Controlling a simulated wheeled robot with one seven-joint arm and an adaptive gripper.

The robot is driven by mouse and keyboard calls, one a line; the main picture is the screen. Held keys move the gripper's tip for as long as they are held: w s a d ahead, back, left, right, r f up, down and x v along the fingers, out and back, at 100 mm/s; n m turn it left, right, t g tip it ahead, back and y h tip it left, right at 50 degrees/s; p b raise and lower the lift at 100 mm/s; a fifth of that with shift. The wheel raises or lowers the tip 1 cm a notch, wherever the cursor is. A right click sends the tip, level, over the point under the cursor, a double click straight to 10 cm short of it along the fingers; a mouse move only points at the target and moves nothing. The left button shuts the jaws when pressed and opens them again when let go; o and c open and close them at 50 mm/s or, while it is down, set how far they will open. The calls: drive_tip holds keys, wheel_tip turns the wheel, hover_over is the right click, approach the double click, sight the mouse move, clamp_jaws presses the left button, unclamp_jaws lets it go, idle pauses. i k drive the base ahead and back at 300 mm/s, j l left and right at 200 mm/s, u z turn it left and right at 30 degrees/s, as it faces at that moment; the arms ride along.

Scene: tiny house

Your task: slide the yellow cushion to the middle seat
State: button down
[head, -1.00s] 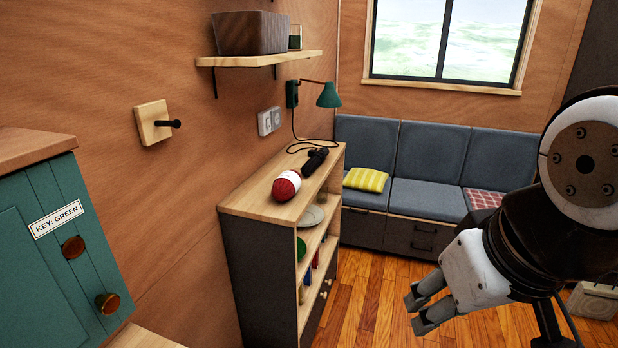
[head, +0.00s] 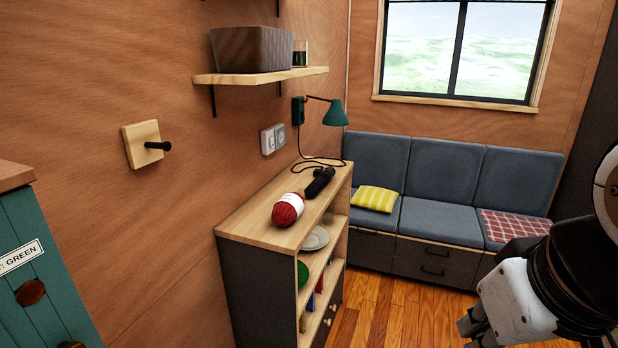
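The yellow striped cushion (head: 375,198) lies on the left seat of the grey bench (head: 437,222), near its backrest. The middle seat (head: 440,220) is bare. A red checked cloth or cushion (head: 512,226) lies on the right seat, partly hidden by my arm. My gripper (head: 468,333) is at the lower right, in front of the bench and well apart from the yellow cushion. Its fingers are partly cut off and overlap in view, so its opening is unclear.
A low wooden shelf unit (head: 252,222) stands along the left wall, with a red and white ball of yarn (head: 288,209) and a dark object (head: 319,183) on top. A teal cabinet (head: 40,265) is at the near left. Wooden floor (head: 385,310) is open before the bench.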

sight(373, 198)
drive_tip(key=i+l+z, duration=0.35)
drive_tip(key=i, duration=0.5)
drive_tip(key=i+z, duration=0.3)
drive_tip(key=i, duration=0.5)
drive_tip(key=i+u, duration=0.2)
drive_tip(key=i, duration=0.35)
drive_tip(key=i+l+u, duration=0.15)
drive_tip(key=i, duration=0.4)
drive_tip(key=i+l+u, duration=0.2)
drive_tip(key=i, duration=0.35)
drive_tip(key=i+l+u, duration=0.55)
drive_tip(key=i+j, duration=0.05)
drive_tip(key=j, duration=0.05)
